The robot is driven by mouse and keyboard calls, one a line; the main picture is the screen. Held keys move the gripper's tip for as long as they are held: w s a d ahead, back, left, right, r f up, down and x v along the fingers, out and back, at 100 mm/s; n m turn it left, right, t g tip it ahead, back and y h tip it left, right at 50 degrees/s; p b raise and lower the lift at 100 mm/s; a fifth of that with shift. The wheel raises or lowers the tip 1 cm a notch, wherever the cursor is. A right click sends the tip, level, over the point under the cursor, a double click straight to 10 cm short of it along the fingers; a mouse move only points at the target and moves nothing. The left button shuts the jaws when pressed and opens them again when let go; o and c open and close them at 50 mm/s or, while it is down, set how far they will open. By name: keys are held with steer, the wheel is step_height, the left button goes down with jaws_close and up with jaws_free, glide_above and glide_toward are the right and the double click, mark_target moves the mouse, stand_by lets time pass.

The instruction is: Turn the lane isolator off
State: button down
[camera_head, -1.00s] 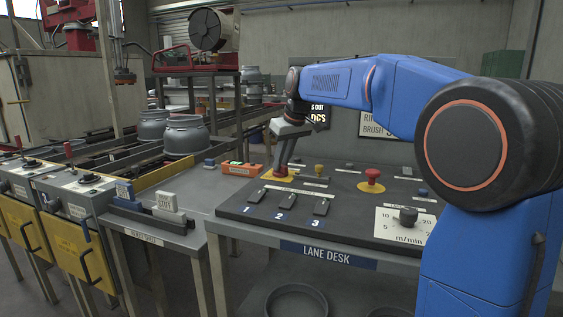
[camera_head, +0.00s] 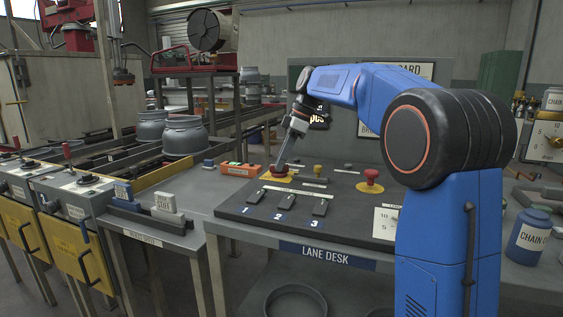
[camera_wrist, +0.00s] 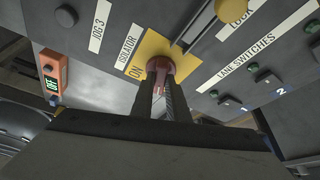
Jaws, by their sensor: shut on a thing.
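The lane isolator is a red knob (camera_head: 278,169) on a yellow plate (camera_head: 288,178) at the back left of the lane desk panel. In the wrist view the red knob (camera_wrist: 160,65) sits between my fingertips, on the yellow plate (camera_wrist: 150,48) beside the word ISOLATOR. The word ON shows at the plate's left corner; any OFF mark is hidden. My gripper (camera_head: 281,163) is shut on the knob and leans up to the right; its fingers (camera_wrist: 163,80) also show in the wrist view. The knob's handle direction is hard to tell.
Lane switches (camera_head: 289,203) numbered 1 to 3 stand in front of the isolator. A red mushroom button (camera_head: 370,177) and a small yellow knob (camera_head: 317,169) are to the right. An orange box (camera_head: 240,169) with a green display lies to the left.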

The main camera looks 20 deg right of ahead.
steer(key=shift+w+n+g, duration=0.15)
steer(key=shift+n+g, duration=0.65)
steer(key=shift+n, duration=1.4)
steer(key=c, duration=1.7)
jaws_free()
steer(key=v, duration=1.2)
steer(key=shift+w, duration=0.1)
